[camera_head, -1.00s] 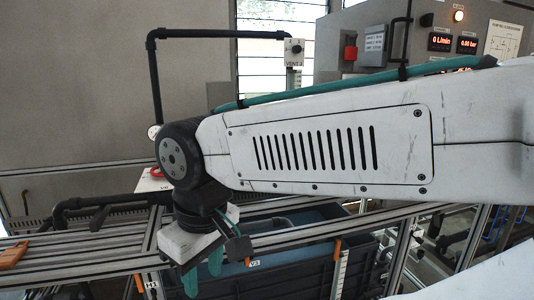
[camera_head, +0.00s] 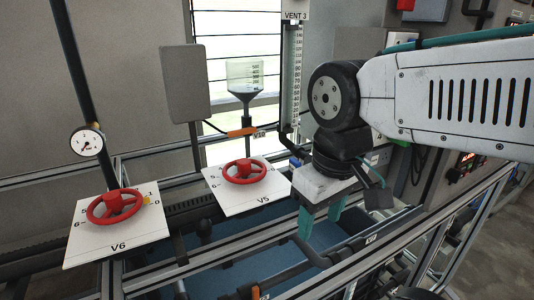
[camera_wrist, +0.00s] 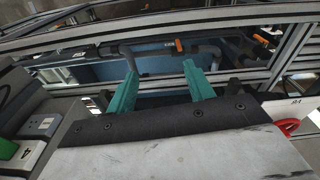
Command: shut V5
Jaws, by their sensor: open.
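V5 is a red handwheel (camera_head: 244,171) on a white square plate (camera_head: 262,204) marked "V5", in the middle of the head view. My gripper (camera_head: 320,219) is to the right of the V5 plate and apart from it, pointing down. Its two teal fingers are spread with nothing between them; they also show in the wrist view (camera_wrist: 161,92).
A second red handwheel, V6 (camera_head: 114,206), sits on its own plate at the left, below a round gauge (camera_head: 87,141). An orange-handled lever (camera_head: 242,132) is behind V5. Metal rails run around a blue tank (camera_head: 228,262). A control panel stands at the right.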

